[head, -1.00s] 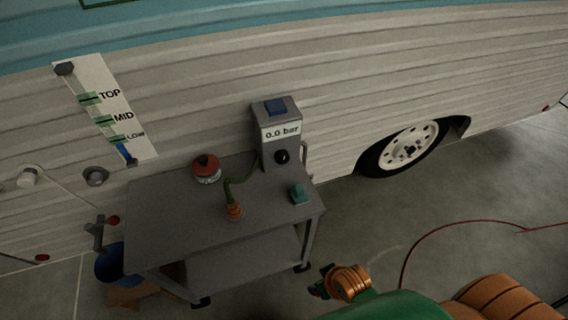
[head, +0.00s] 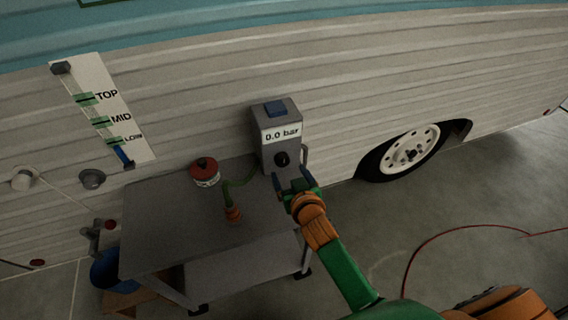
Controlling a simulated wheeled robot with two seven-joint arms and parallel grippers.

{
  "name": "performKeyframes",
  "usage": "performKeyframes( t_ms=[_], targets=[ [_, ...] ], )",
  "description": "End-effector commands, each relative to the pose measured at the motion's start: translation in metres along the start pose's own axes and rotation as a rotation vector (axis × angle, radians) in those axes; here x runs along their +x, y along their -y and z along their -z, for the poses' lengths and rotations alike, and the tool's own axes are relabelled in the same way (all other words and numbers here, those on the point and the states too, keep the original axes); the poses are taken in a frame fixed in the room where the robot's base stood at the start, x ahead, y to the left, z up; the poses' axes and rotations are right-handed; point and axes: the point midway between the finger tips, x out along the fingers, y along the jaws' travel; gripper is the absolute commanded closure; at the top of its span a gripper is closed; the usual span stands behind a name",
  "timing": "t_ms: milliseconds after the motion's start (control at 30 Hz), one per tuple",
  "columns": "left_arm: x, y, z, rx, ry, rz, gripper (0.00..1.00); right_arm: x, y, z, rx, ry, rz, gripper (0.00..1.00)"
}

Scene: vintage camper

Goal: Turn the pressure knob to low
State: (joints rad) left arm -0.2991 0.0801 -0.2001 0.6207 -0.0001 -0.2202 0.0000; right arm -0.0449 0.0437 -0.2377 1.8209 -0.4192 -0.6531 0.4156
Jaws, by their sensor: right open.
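The pressure knob (head: 282,159) is a small round black knob low on the front of a grey pump box (head: 266,151). The box stands at the back right of a grey cart (head: 170,222), and its display (head: 282,133) reads 0.0 bar. My right gripper (head: 291,174) is open, with its dark fingers just below and in front of the knob. I cannot tell whether they touch it. The gripper hides the small teal block on the cart. My left gripper is not in view.
A red-topped tin (head: 205,172) and an orange hose fitting (head: 233,214) with a green hose are on the cart. A level gauge (head: 105,110) marked TOP, MID and LOW is on the camper wall. A blue bucket (head: 108,270) is at lower left. A red cable lies on the floor at right.

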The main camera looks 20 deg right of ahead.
Motion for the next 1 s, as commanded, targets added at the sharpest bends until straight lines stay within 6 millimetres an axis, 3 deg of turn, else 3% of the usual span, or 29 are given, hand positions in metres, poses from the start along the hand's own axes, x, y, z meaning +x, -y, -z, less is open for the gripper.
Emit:
performKeyframes(
  t_ms=[300, 667, 700, 1000],
  targets=[
    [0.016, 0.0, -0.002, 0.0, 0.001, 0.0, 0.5, 0.057, 0.0, -0.002, -0.002, -0.002, 0.0, 0.19],
    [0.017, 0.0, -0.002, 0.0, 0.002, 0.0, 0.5, 0.066, 0.0, 0.0, -0.001, 0.0, 0.0, 0.19],
    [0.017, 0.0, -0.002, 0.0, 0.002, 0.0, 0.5, 0.066, 0.0, 0.0, -0.001, 0.0, 0.0, 0.22],
    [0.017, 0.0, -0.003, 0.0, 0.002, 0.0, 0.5, 0.066, 0.0, -0.001, -0.001, 0.001, 0.0, 1.0]
  ],
)
